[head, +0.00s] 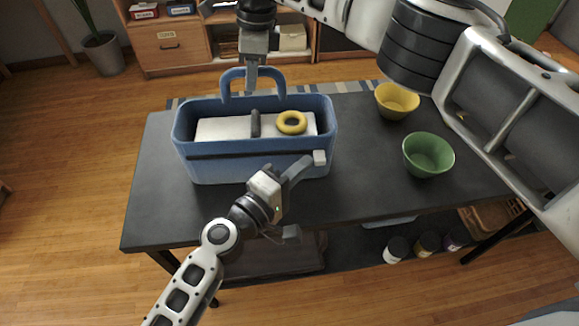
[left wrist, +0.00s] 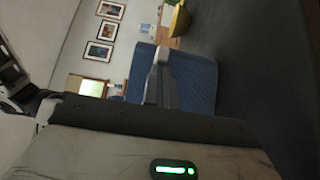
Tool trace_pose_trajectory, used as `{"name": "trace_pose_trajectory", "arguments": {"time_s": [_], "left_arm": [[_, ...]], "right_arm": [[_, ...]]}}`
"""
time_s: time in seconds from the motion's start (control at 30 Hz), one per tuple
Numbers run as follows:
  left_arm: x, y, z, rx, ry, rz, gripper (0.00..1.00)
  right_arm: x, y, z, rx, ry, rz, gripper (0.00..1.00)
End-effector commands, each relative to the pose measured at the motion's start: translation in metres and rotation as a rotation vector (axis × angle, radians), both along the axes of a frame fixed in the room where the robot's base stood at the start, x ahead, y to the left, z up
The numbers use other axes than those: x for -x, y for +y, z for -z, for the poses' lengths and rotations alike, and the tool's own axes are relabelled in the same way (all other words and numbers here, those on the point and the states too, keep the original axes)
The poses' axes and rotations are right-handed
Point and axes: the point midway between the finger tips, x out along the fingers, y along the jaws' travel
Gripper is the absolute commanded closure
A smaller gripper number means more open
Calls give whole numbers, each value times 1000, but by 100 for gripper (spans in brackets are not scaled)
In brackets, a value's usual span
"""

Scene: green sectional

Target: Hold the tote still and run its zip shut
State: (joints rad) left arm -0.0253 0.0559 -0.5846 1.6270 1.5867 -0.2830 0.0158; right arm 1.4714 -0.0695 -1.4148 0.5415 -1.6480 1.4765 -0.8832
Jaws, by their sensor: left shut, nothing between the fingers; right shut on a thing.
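The blue tote (head: 215,172) stands upright on the dark table, its top open. A dark zip strip (head: 235,153) runs along its front, with a pale grey pull (head: 320,158) at the right end. My right gripper (head: 251,82) is shut on the tote's raised blue handle (head: 229,80). My left gripper (head: 301,164) is shut and empty at the tote's front, its tips just left of the pull; I cannot tell whether they touch it. In the left wrist view the tote (left wrist: 198,82) lies beyond the grey fingers (left wrist: 160,65).
Inside the tote are a yellow ring (head: 292,115), a dark bar (head: 255,123) and a pale flat thing (head: 220,128). A yellow bowl (head: 397,108) and a green bowl (head: 428,161) stand right of it on the table (head: 360,195). The table's left end is clear.

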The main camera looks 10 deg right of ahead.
Motion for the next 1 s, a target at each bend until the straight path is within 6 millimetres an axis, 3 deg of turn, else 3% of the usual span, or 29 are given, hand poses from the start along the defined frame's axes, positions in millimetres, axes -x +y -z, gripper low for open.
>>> {"name": "trace_pose_trajectory", "arguments": {"time_s": [0.27,0.5,0.7,1.0], "left_arm": [[2,3,0,0,1,8,100],[-2,45,1,-3,1,0,100],[32,80,1,-2,3,2,100],[58,113,0,1,3,1,100]], "right_arm": [[0,4,-2,-11,-4,0,100],[0,3,-2,-8,-4,-1,100],[0,2,-2,-7,-3,-1,100],[0,2,-2,-6,-3,0,100]]}}
